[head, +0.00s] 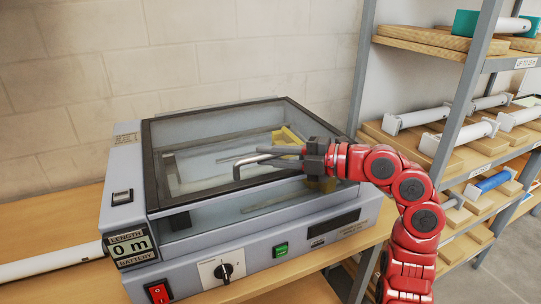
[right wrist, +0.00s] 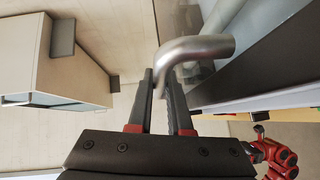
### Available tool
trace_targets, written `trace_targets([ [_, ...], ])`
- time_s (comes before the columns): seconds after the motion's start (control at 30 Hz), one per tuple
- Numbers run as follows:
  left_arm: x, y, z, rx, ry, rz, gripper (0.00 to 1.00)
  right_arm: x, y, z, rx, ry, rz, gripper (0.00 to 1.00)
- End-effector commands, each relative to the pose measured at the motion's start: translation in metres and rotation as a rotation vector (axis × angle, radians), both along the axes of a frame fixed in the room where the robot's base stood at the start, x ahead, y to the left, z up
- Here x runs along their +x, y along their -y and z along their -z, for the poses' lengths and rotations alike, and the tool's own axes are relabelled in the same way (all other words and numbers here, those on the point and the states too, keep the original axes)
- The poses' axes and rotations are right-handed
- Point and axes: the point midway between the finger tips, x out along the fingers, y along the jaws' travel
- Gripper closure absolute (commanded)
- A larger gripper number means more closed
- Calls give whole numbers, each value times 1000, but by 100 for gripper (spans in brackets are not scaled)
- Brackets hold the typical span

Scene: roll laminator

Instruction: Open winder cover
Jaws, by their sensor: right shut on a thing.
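The winder cover (head: 215,150) is a clear panel in a dark frame. It lies down over the top of the grey laminator (head: 195,255) in the head view. A bent silver metal handle (head: 238,171) shows at the cover, and its bend is close up in the right wrist view (right wrist: 205,48). My right gripper (head: 268,152) reaches in from the right over the cover. Its two fingers (right wrist: 160,80) are closed on the handle's bar below the bend. Rollers and a yellow part (head: 285,135) show through the panel. My left gripper is out of view.
The laminator stands on a wooden table (head: 70,215) against a pale block wall. A red switch (head: 158,292), a black knob (head: 223,270) and a green button (head: 281,249) are on its front. A shelf rack (head: 466,110) with rolls stands close on the right.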

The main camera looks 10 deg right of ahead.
Motion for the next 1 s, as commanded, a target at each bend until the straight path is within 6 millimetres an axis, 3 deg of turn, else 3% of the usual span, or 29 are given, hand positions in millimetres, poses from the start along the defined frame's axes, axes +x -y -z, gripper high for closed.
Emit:
trace_targets([
  [0.77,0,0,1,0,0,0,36,0,0,1,-2,-1,-1,100],
  [1.0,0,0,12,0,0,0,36,1,-1,-10,-2,2,-1,100],
])
